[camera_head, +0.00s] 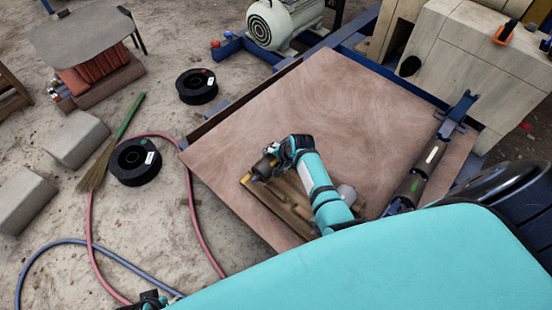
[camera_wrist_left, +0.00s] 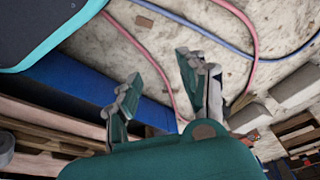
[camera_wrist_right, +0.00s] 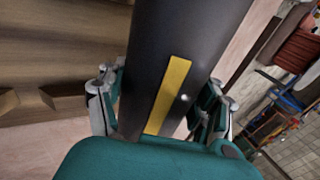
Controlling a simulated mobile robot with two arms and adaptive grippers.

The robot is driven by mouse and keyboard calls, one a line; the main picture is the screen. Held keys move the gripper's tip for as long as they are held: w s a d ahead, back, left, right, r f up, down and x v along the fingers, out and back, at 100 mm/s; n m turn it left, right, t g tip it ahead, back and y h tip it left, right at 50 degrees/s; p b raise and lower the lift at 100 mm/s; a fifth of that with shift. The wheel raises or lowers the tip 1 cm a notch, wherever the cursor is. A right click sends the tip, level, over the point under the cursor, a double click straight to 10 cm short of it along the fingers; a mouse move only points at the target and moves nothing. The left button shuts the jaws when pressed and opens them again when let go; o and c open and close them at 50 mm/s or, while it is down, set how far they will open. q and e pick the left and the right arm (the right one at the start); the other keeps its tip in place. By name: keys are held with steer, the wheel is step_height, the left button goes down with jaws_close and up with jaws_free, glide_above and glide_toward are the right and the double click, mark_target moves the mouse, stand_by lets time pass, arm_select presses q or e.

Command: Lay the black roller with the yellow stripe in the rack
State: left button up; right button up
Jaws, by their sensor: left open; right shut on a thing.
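The black roller with the yellow stripe (camera_wrist_right: 172,95) is held between the fingers of my right gripper (camera_wrist_right: 162,92). In the head view the roller (camera_head: 262,170) is partly hidden by my right gripper (camera_head: 282,158). It shows over the left end of a notched wooden rack (camera_head: 290,205) on the brown board. The rack also shows left of the roller in the right wrist view (camera_wrist_right: 50,60). I cannot tell whether the roller touches it. My left gripper (camera_wrist_left: 158,85) is open and empty, with hoses and bare ground beyond its fingers.
A grey cylinder (camera_head: 347,193) stands by the rack. Black spools (camera_head: 135,162), a broom (camera_head: 97,170) and hoses (camera_head: 90,235) lie left. The upper board (camera_head: 330,95) is clear.

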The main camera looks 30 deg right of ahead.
arm_select(q)
steer(key=shift+s, duration=0.15)
arm_select(e)
steer(key=shift+w+r, duration=0.1)
steer(key=shift+r, duration=0.05)
arm_select(q)
steer(key=shift+s+f+p, duration=0.15)
steer(key=shift+f+p, duration=0.15)
steer(key=shift+f, duration=0.45)
steer(key=shift+f, duration=0.3)
stand_by(0.6)
steer(key=shift+s+a+f+p, duration=0.1)
steer(key=shift+s+f+p, duration=0.15)
steer(key=shift+f, duration=0.4)
steer(key=shift+w+f, duration=0.1)
steer(key=shift+f, duration=0.15)
